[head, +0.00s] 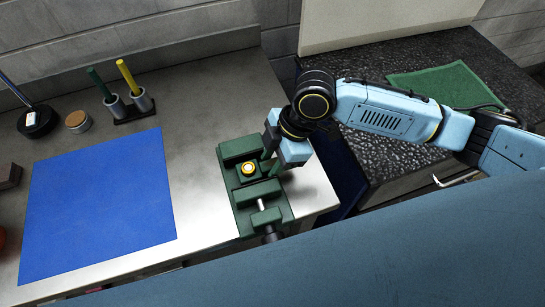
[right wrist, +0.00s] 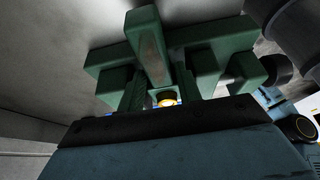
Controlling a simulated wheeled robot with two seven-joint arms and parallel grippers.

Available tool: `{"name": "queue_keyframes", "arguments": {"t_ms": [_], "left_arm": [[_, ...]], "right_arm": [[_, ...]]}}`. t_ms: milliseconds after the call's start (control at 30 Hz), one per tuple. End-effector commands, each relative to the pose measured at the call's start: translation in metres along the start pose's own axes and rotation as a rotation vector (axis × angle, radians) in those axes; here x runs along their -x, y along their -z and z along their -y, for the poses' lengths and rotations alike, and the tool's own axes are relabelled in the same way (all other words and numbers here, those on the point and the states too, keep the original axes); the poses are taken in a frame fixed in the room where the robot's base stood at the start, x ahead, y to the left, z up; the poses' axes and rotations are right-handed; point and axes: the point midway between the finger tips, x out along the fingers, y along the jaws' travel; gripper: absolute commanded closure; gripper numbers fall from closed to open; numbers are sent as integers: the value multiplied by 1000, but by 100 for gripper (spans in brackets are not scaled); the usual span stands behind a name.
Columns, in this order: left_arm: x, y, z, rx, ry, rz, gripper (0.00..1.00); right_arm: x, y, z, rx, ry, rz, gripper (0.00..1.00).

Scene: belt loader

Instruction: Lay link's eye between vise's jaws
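The dark green vise (head: 246,205) stands at the right end of the metal bench in the head view. The link's eye (head: 248,169), a round piece with a yellow ring and pale centre, shows between the vise's jaws. Its exact seating cannot be told. The rest of the link is hard to make out. My right gripper (head: 272,157) is just right of the eye, at the vise's right side. My left gripper is not in view.
A blue mat (head: 98,205) lies left of the vise. Behind it stand a holder with green and yellow sticks (head: 127,105), a small round tin (head: 77,122) and a black round base (head: 36,121). A dark speckled counter (head: 390,155) with a green cloth (head: 445,85) is right.

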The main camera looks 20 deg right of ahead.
Motion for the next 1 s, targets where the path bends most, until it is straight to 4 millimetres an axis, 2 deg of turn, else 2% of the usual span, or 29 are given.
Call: {"name": "queue_keyframes", "arguments": {"t_ms": [167, 267, 700, 833, 1000], "left_arm": [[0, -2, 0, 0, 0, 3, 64], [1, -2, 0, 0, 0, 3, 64], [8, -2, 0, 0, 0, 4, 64], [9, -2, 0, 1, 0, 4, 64], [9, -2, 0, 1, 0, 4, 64]], "right_arm": [[2, 1, 0, 1, -1, 0, 66], [12, 1, -1, 0, -3, 0, 66], [100, 1, -1, 0, -4, 0, 66], [115, 1, -1, -1, -3, 0, 66], [122, 1, 0, -1, 0, 0, 66]]}}
